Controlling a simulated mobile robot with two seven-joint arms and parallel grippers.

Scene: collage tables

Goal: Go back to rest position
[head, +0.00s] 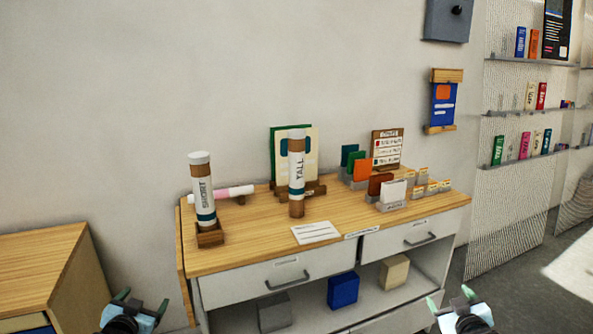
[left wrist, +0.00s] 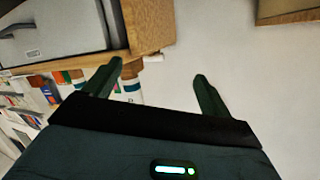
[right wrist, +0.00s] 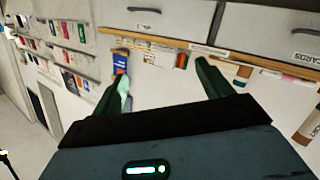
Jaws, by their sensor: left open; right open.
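My left gripper (head: 140,304) is low at the lower left of the head view, in front of the wooden table. It is open and empty, and its two fingers (left wrist: 152,88) show apart in the left wrist view. My right gripper (head: 450,300) is low at the lower right of the head view, in front of the cabinet. It is open and empty, and its fingers (right wrist: 160,85) show apart in the right wrist view. Neither gripper touches anything that I can see.
A wood-topped cabinet (head: 260,244) with drawers stands against the wall. On it are a tube marked SHORT (head: 203,190) in a wooden holder, a tube marked TALL (head: 296,175), a paper sheet (head: 316,233) and cards. A wooden table (head: 40,250) stands at left. Mesh shelves (head: 510,190) hang at right.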

